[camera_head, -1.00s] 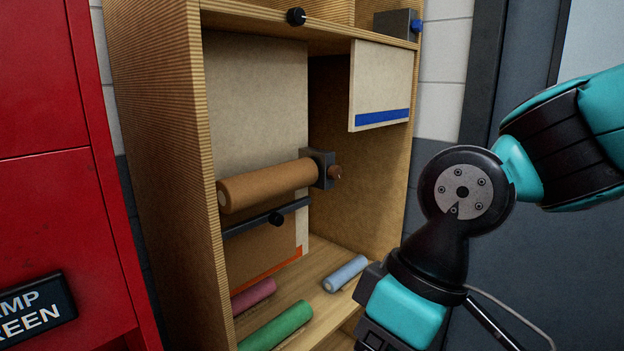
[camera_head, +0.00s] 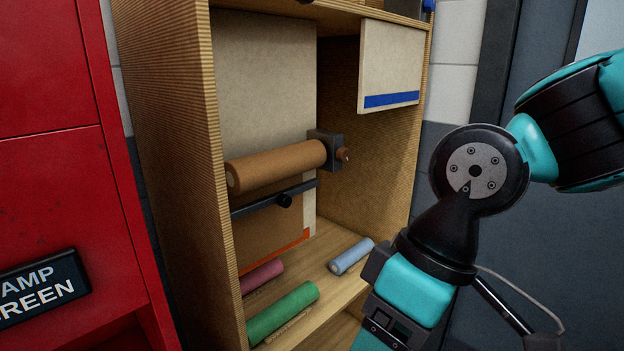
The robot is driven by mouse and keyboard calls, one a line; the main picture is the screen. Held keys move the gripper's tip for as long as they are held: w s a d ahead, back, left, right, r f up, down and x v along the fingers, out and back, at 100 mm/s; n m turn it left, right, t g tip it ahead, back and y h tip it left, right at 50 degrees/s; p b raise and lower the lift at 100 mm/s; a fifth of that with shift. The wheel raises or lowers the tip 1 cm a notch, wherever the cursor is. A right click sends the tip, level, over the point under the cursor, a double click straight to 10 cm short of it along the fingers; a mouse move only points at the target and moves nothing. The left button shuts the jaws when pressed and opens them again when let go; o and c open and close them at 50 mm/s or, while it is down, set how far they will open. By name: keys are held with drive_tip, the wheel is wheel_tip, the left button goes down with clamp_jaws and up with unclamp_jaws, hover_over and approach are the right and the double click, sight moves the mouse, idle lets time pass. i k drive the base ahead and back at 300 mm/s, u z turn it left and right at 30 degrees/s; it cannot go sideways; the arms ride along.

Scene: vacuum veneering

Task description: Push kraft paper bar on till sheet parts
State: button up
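The kraft paper roll (camera_head: 277,166) is a brown cylinder lying across the inside of a wooden cabinet, its right end at a dark bracket (camera_head: 325,150). Below it runs a thin dark bar (camera_head: 260,202) with a round black knob (camera_head: 284,200). A brown kraft sheet (camera_head: 268,238) hangs down behind the bar, with an orange strip at its lower edge. My arm stands at the right, in front of the cabinet. Its teal wrist runs off the lower edge of the picture, so my gripper's fingers are not visible.
Pink (camera_head: 262,275), green (camera_head: 283,312) and blue (camera_head: 351,256) rolls lie on the cabinet's lower shelf (camera_head: 330,290). A pale panel with a blue stripe (camera_head: 391,100) hangs at the upper right. A red cabinet (camera_head: 60,180) stands at the left, a grey door at the right.

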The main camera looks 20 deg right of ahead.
sight(283, 198)
drive_tip(key=u, duration=0.05)
drive_tip(key=k, duration=0.45)
drive_tip(key=z, duration=0.85)
drive_tip(key=i, duration=0.75)
drive_tip(key=u, duration=1.15)
